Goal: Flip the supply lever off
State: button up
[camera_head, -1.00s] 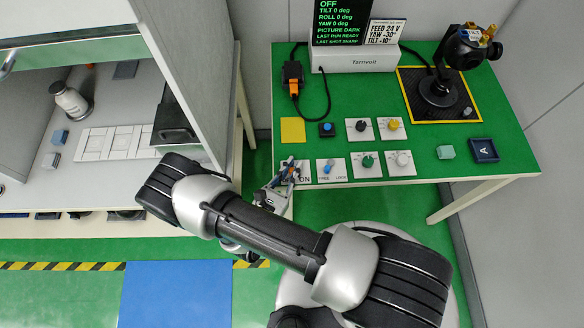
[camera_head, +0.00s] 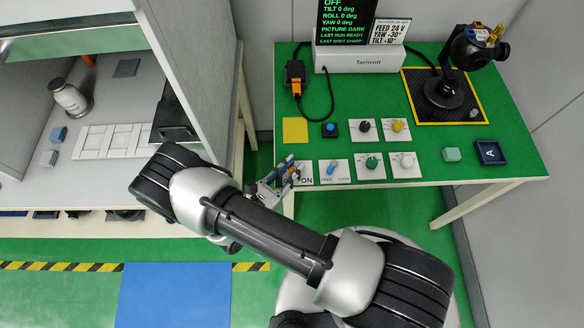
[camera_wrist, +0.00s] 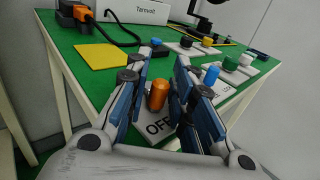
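The supply lever is an orange knob (camera_wrist: 158,95) on a white plate (camera_wrist: 160,124) at the table's near left corner. The plate reads "OFF" in the wrist view and "ON" shows on its right part in the head view (camera_head: 306,181). My gripper (camera_wrist: 157,66) has its blue-padded fingers apart, one on each side of the orange knob. It also shows in the head view (camera_head: 291,168), at the table's front left corner. A gap seems to show left of the knob; whether the right finger touches it, I cannot tell.
A blue-knobbed switch (camera_head: 330,168) stands just right of the lever plate, with green (camera_head: 371,162) and white (camera_head: 405,160) dials beyond. A yellow square (camera_head: 295,130) lies behind the lever. The display (camera_head: 345,20) reads "OFF" at its top.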

jog(key=shift+o, duration=0.9)
jog(key=v, duration=1.2)
jog(key=shift+r, duration=0.1)
